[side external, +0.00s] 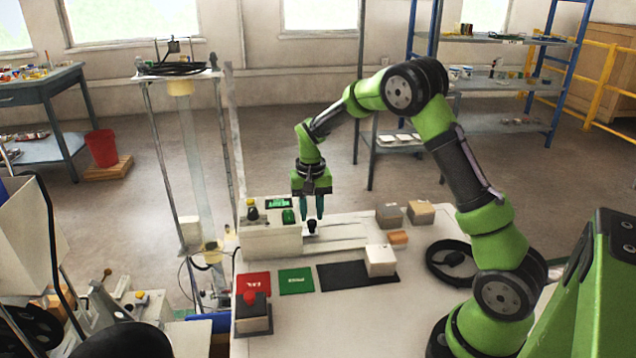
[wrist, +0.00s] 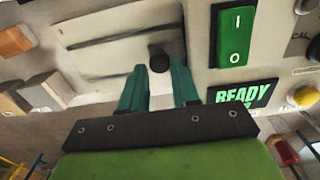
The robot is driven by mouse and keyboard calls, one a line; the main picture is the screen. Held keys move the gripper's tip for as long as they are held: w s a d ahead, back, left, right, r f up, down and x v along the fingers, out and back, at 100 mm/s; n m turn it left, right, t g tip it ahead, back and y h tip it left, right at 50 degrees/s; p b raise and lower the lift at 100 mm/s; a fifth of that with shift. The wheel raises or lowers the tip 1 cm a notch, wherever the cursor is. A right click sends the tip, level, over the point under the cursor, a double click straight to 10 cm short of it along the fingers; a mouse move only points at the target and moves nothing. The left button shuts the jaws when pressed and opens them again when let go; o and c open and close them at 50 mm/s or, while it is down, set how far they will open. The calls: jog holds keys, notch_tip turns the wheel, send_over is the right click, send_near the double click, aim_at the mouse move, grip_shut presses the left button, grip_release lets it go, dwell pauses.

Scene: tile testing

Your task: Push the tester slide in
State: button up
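The tester (side external: 268,240) is a pale box at the table's left back, with a green switch (wrist: 235,36) and a lit READY display (wrist: 240,96) in the wrist view. The slide (wrist: 110,40) is a pale plate with dark grooves beside the box. A black knob (side external: 311,228) stands up from it, close to the box. The knob also shows in the wrist view (wrist: 158,58). My gripper (side external: 312,216) points down over the knob. Its two teal fingers are apart, with the knob in line with the gap just beyond their tips. I cannot tell if either finger touches it.
Red (side external: 254,283), green (side external: 296,281) and black (side external: 345,275) mats lie in front. A pale block (side external: 381,260) sits on the black mat's right end. Grey (side external: 389,215), tan (side external: 421,212) and orange (side external: 398,239) blocks stand right of the slide. A red-button box (side external: 252,316) is front left.

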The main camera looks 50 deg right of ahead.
jog(key=shift+o, duration=0.8)
jog(key=shift+w+a+r, duration=0.15)
jog(key=shift+a+r, duration=0.05)
jog(key=shift+r, duration=0.3)
jog(key=shift+w+a+r, duration=0.15)
jog(key=shift+r, duration=1.45)
jog(key=s+a+r+n+t+y, duration=0.1)
jog(key=s+a+r+n+t, duration=0.3)
jog(key=s+a+r, duration=0.9)
jog(key=s+t, duration=0.1)
jog(key=s, duration=0.2)
jog(key=s+a+t, duration=0.1)
jog(key=s, duration=0.2)
jog(key=s+r+n+t+y, duration=0.1)
jog(key=s, duration=0.2)
jog(key=shift+a, duration=0.3)
